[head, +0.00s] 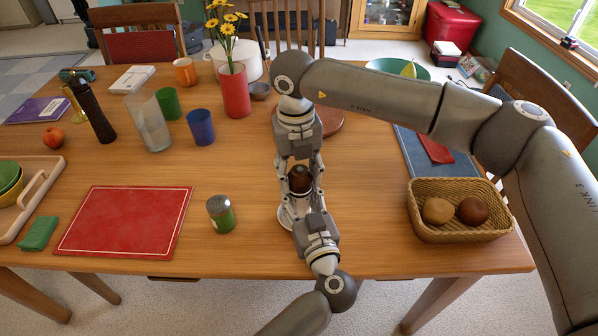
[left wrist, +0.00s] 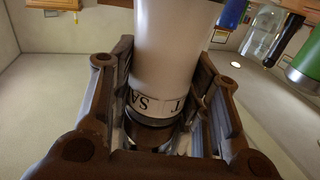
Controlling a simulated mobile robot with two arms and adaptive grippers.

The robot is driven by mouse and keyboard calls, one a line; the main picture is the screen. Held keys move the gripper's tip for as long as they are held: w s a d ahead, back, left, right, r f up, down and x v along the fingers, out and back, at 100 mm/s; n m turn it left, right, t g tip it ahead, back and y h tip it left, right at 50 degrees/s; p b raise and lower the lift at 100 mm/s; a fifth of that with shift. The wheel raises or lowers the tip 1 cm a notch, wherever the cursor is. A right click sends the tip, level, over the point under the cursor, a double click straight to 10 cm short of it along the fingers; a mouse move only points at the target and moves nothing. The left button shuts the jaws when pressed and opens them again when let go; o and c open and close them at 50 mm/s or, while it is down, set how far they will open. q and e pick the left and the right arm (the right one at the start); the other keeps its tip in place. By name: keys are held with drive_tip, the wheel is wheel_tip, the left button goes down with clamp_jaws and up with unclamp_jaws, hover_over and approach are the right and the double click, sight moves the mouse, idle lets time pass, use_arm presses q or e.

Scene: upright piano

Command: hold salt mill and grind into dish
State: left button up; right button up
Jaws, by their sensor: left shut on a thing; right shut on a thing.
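The salt mill (head: 300,181) shows a dark brown top between my two grippers in the head view. In the left wrist view its white body (left wrist: 172,45) carries black lettering and a dark band. My left gripper (head: 303,200), coming from the table's front edge, is shut on the mill; its fingers also flank it in the left wrist view (left wrist: 163,95). My right gripper (head: 299,166) reaches down from the far side and is shut on the mill's top. A white round rim (head: 285,214), apparently the dish, shows beside my left gripper; most of it is hidden.
A green-labelled shaker (head: 221,214) stands left of my grippers. A red mat (head: 125,220) lies farther left. A wicker basket (head: 460,232) with two round items is at the right. A red vase (head: 234,92) and cups stand behind. Bare wood lies between basket and grippers.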

sight(297, 169)
drive_tip(key=shift+w+m, duration=0.1)
drive_tip(key=shift+m, duration=0.3)
drive_tip(key=o, duration=1)
drive_tip(key=r, duration=1.2)
drive_tip(key=shift+a, duration=0.2)
drive_tip(key=shift+o, duration=0.2)
